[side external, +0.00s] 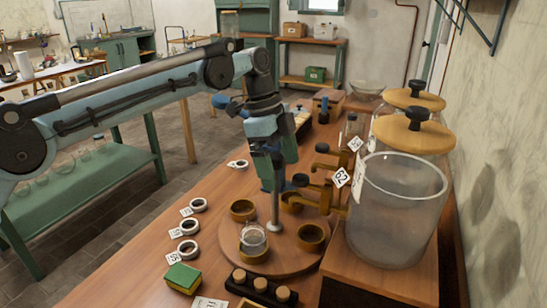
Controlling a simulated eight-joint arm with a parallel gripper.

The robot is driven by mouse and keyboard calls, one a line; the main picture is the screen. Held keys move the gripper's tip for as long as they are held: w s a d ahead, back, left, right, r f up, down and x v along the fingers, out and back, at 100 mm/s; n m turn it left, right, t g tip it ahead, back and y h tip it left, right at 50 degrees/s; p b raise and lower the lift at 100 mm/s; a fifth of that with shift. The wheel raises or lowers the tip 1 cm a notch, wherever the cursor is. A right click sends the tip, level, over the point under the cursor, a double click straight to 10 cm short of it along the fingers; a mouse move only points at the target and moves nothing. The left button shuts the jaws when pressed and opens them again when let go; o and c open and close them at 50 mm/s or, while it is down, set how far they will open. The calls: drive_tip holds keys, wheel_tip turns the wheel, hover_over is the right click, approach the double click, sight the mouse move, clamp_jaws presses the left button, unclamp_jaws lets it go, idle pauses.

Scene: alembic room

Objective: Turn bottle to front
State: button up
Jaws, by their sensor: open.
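A small clear glass bottle (253,240) stands in a brass-coloured ring holder at the front of a round wooden turntable (285,262). Several other ring holders sit around the disc; the one at its right (311,237) and the one at its back left (243,209) look empty. A thin metal post (275,212) rises from the disc's middle. My gripper (270,186) points down above the disc, at the top of the post and behind the bottle. It is open, with nothing seen held. Whether its fingers touch the post cannot be told.
Large glass jars with wooden lids (415,130) and an open-looking glass jar (396,210) stand on a wooden box at right, with brass taps facing the disc. A rack of corked vials (260,285) and a green-yellow sponge (183,278) lie in front. Tagged rings lie left.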

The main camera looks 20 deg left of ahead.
drive_tip(key=shift+w+a+n, duration=0.15)
drive_tip(key=shift+a+n, duration=0.15)
drive_tip(key=shift+a, duration=0.6)
drive_tip(key=n, duration=0.3)
drive_tip(key=shift+t, duration=0.4)
drive_tip(key=n, duration=0.3)
drive_tip(key=shift+t+y, duration=0.3)
drive_tip(key=shift+c, duration=0.8)
drive_tip(key=shift+w, duration=0.1)
drive_tip(key=shift+d, duration=0.25)
drive_tip(key=c, duration=1.5)
drive_tip(key=shift+c, duration=0.2)
